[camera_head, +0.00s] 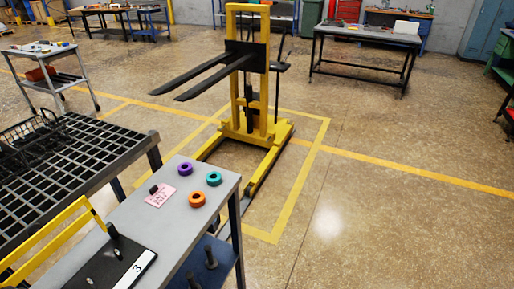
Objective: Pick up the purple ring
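The purple ring (185,168) lies flat on the grey top of a narrow table (150,222), towards its far end. A teal ring (214,178) lies to its right and an orange ring (197,199) lies nearer, below it in the picture. The three rings are apart from each other. Neither of my grippers shows in the head view.
A pink note (160,196) with a small black object lies left of the rings. A black plate (122,266) marked 3 is at the near end. A black grid table (60,165) stands on the left. A yellow lift (250,90) stands beyond; the floor at right is clear.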

